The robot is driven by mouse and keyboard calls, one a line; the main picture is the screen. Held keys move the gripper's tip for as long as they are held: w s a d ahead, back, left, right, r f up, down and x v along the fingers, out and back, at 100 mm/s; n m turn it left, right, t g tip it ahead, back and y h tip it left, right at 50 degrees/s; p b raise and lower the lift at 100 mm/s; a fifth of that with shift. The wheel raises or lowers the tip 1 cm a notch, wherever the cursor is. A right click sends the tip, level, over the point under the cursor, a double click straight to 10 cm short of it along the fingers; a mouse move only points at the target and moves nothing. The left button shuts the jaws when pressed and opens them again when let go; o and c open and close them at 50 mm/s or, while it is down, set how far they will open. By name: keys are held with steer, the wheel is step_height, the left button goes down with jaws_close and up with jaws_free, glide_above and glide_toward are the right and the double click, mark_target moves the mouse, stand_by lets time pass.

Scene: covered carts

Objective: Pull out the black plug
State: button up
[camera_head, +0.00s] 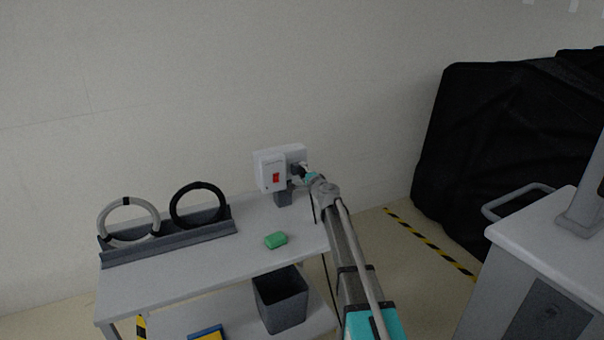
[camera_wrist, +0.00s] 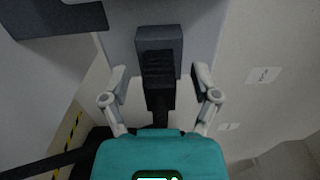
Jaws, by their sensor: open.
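The black plug (camera_wrist: 159,80) sits against a dark square socket (camera_wrist: 158,37) on the white wall box. In the wrist view my gripper (camera_wrist: 160,77) is open, with one finger on each side of the plug and a gap on both sides. The plug's cable runs back beneath my teal gripper body. In the head view the white box (camera_head: 271,170) with a red switch stands at the back of the cart, and my gripper (camera_head: 303,172) is at its right side. My gripper and arm largely hide the plug there.
A dark bin (camera_head: 281,305) stands below. A white cart (camera_head: 535,250) is at right.

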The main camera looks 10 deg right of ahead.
stand_by(0.8)
jaws_close()
steer(key=shift+s, duration=0.2)
steer(key=shift+s+d, duration=0.2)
steer(key=shift+s, duration=0.3)
steer(key=shift+v, duration=1.25)
steer(key=shift+v, duration=1)
